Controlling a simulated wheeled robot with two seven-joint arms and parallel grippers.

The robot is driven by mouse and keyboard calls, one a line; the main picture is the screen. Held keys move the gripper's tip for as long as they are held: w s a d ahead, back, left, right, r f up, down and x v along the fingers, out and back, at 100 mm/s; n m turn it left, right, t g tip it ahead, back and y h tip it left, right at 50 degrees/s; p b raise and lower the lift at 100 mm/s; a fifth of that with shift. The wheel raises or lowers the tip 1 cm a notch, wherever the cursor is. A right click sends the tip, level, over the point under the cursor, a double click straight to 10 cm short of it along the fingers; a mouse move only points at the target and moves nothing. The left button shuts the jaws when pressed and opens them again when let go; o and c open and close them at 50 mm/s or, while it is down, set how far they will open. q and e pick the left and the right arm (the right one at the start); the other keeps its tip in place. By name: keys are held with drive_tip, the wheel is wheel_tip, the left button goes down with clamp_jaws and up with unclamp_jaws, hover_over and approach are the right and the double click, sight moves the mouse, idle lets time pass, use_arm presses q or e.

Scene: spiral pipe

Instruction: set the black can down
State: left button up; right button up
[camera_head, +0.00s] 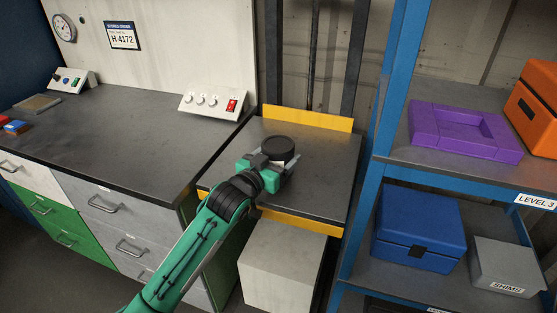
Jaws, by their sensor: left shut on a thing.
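The black can (279,149) shows as a dark round top at the far end of my left arm. My left gripper (278,164) is shut on it, with a finger visible on the can's right side and a small white patch at its front. The can is upright over the dark top of a small stand (325,172) with yellow edges. I cannot tell whether its base touches the stand; the gripper hides its lower part. My right gripper is not in view.
A dark workbench (120,135) with a switch box (212,103) lies to the left. A blue-framed shelf (392,100) stands close on the right, holding a purple tray (465,132) and a blue case (418,228). The stand's right side is clear.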

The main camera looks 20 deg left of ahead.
use_arm(q)
drive_tip(key=shift+w+d+f, duration=0.1)
drive_tip(key=shift+w+f, duration=0.15)
drive_tip(key=shift+f, duration=0.4)
drive_tip(key=shift+s, duration=0.1)
drive_tip(key=shift+f, duration=0.1)
drive_tip(key=o, duration=1.4)
drive_tip(key=shift+s, duration=0.1)
